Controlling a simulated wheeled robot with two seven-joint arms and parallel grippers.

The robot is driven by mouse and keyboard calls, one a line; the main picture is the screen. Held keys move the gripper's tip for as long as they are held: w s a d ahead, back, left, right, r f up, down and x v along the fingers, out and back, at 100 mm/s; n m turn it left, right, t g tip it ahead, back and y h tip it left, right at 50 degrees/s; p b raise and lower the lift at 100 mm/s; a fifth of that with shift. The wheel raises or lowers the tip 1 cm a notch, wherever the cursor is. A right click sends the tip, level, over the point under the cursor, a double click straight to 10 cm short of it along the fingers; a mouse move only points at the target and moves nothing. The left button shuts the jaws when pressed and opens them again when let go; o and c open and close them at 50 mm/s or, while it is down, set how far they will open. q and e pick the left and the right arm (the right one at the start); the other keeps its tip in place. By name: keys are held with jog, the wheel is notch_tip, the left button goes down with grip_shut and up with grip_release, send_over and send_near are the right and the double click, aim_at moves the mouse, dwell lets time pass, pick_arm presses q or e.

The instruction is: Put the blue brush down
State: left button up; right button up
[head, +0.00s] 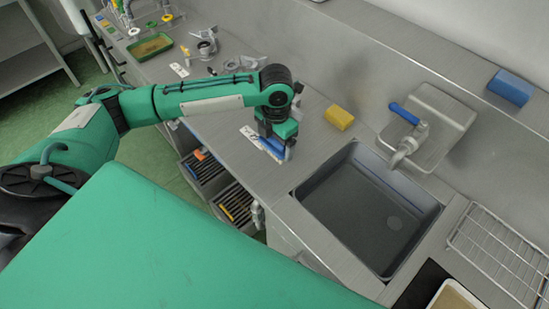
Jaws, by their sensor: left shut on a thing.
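My left gripper (280,137) points down over the steel counter (325,160), left of the sink. It is shut on the blue brush (273,148), of which only a small blue part shows below the fingers. The rest of the brush is hidden by the gripper. The brush is at or just above the counter top, close to a white label strip (250,134); I cannot tell whether it touches. My right gripper is not in view.
The sink basin (368,210) lies right of the gripper, with a blue-handled tap (404,113) behind it. A yellow sponge (339,117) and blue block (510,88) stand farther back. A wire rack (500,250) is at right. Open drawers (235,202) show below the counter edge.

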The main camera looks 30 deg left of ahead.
aim_at(275, 152)
pick_arm(q)
notch_tip(275, 152, down, 5)
jog(key=shift+r+p, duration=0.1)
jog(key=shift+p, duration=0.25)
jog(key=shift+f, duration=0.55)
notch_tip(275, 152, down, 3)
jog(key=shift+f+p, duration=0.2)
jog(key=shift+p, duration=0.25)
jog(key=shift+f, duration=0.2)
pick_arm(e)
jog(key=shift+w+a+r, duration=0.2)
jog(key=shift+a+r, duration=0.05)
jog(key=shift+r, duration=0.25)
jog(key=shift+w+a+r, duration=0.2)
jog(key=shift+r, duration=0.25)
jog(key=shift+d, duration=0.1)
pick_arm(q)
jog(key=o, duration=0.9)
jog(key=shift+f, duration=0.15)
jog(key=shift+c, duration=0.2)
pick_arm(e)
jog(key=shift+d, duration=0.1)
